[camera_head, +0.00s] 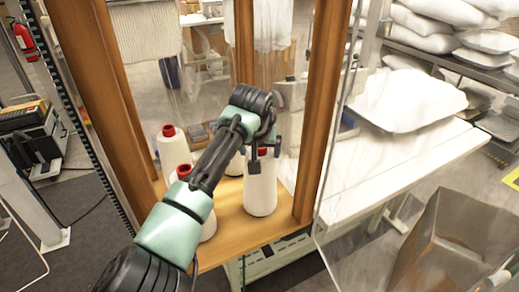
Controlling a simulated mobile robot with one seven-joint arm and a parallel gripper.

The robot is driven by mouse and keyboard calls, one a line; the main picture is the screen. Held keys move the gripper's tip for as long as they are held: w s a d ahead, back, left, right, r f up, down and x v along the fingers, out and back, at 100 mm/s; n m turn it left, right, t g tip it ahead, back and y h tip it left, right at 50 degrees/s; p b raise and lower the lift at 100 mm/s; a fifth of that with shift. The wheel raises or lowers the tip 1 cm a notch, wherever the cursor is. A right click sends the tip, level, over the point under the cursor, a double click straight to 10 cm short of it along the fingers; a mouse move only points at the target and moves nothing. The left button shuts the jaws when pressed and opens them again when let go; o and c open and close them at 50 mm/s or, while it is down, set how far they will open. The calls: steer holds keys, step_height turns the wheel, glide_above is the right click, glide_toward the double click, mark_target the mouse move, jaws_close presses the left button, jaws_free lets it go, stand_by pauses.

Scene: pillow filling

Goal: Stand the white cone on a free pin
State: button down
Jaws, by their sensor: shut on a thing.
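A white cone (260,192) with a red top is between the fingers of my gripper (265,156), which is shut on it near the top. The cone looks upright, its base low over or on the wooden board (238,226); I cannot tell whether it touches. Another white cone (171,155) with a red top stands at the left of the board. A nearer cone (208,228) is partly covered by my arm. A further cone (235,166) shows partly behind the gripper. No bare pin is clearly visible.
Wooden posts (318,110) frame the board on both sides, close to my arm. A clear panel stands right of them. A white table (420,155) with a white pillow-like heap (405,98) and an open cardboard box (450,245) are at the right.

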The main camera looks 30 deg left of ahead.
jaws_free()
steer(key=b+v, duration=0.2)
steer(key=v, duration=1)
